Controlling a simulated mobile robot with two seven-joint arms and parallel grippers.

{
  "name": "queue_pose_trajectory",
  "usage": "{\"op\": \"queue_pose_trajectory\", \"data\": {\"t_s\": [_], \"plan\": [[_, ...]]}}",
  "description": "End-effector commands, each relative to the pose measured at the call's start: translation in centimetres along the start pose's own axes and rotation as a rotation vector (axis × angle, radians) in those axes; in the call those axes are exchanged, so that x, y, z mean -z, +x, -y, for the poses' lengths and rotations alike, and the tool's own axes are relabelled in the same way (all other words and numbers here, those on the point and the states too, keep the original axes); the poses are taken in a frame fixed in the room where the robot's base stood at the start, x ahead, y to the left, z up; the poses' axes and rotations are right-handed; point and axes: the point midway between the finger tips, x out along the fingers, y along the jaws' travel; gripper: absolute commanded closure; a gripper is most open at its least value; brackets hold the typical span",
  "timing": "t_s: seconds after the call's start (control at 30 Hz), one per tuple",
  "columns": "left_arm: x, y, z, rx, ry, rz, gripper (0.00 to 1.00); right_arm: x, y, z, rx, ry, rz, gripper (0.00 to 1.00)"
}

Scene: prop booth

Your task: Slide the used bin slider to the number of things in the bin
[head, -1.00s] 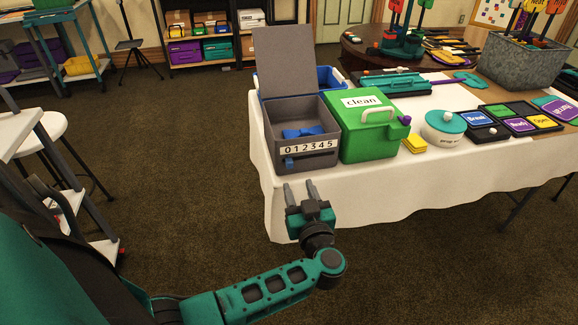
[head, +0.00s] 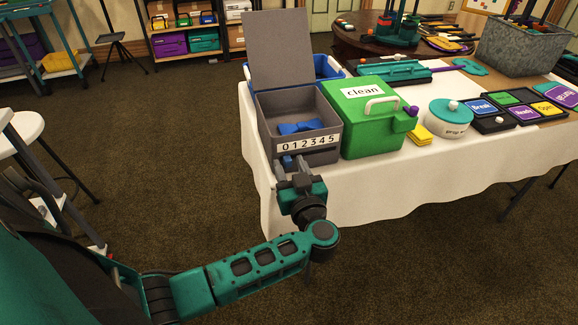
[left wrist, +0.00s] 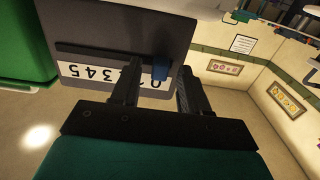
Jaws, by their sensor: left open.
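The grey used bin (head: 268,125) stands with its lid up at the table's left end. Blue things (head: 300,128) lie inside; they overlap, so I cannot tell how many. Its front has a white strip numbered 0 to 5 (head: 308,142) above a slot. The blue slider (head: 287,162) is at the 0 end; it also shows in the left wrist view (left wrist: 160,68), where the strip appears upside down. My left gripper (head: 292,168) is open at the bin's front, its fingers on either side of the slider. I cannot tell whether they touch it. My right gripper is not in view.
A green box labelled "clean" (head: 372,125) stands close to the bin's right. A blue tub (head: 325,66) is behind the bin. Yellow pads (head: 419,134) and a round teal-lidded pot (head: 451,118) are farther right. The floor before the table is clear.

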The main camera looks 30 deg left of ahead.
Motion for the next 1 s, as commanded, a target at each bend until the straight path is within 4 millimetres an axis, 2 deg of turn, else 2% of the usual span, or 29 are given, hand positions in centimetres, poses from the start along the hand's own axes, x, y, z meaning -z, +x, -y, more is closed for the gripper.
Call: {"op": "queue_pose_trajectory", "data": {"t_s": [0.27,0.7,1.0], "plan": [[0.02,0.00,-0.01,0.000,0.000,0.000,0.57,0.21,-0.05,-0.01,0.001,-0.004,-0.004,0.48],[0.00,-0.01,-0.01,0.000,0.000,0.000,0.99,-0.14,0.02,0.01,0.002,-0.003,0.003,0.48],[-0.01,-0.01,-0.01,0.000,0.000,0.000,1.00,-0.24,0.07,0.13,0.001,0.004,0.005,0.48]]}}
